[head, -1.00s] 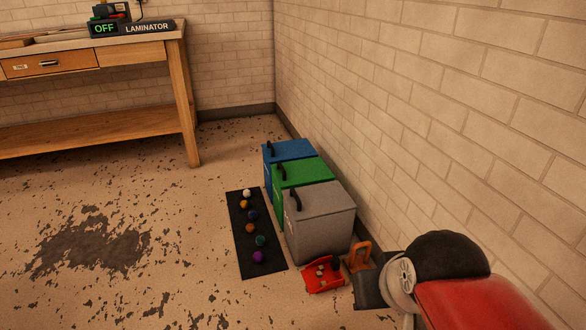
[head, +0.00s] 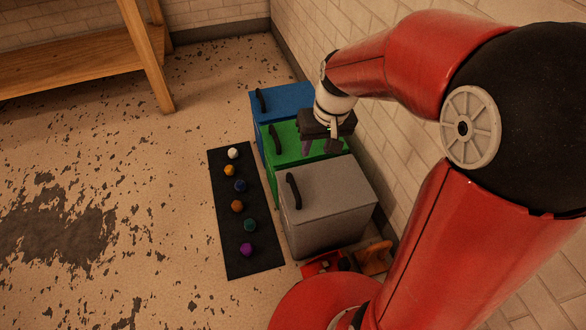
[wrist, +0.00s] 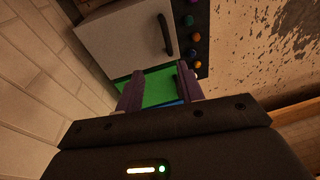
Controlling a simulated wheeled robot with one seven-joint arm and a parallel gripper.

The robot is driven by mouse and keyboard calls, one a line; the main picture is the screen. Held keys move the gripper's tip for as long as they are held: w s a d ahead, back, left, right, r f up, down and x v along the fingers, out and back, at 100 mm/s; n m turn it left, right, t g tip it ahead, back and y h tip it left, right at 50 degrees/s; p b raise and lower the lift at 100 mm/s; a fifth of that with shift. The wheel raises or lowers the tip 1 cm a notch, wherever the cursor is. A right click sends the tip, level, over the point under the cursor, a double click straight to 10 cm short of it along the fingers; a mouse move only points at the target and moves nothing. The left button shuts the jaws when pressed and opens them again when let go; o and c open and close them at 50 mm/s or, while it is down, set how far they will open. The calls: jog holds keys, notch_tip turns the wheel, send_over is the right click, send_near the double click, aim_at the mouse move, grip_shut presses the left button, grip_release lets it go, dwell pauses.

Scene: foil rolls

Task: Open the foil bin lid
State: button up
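Three lidded bins stand in a row along the wall: a blue bin (head: 281,100), a green bin (head: 286,150) and a grey bin (head: 328,205). All their lids look closed, each with a black handle along its left edge. No label is readable, so I cannot tell by name which is the foil bin. My gripper (head: 320,148) is above the green bin, behind the grey bin. In the wrist view, its two purple fingers are apart with nothing between them (wrist: 158,74); the grey bin (wrist: 115,40) and its handle (wrist: 165,35) lie beyond the fingertips.
A black mat (head: 231,215) with several coloured balls lies left of the bins. A red dustpan-like object (head: 322,264) and an orange-handled item (head: 374,258) are on the floor before the grey bin. The brick wall is close on the right. A wooden bench stands at back left.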

jog(key=g+b, duration=0.1)
jog(key=g, duration=0.1)
send_near(294, 182)
jog(key=shift+n+y, duration=0.3)
jog(key=shift+y, duration=0.1)
jog(key=f, duration=0.5)
jog(key=a+f+b, duration=0.1)
jog(key=f, duration=0.2)
jog(key=shift+s+f, duration=0.15)
jog(key=shift+s, duration=0.05)
grip_shut()
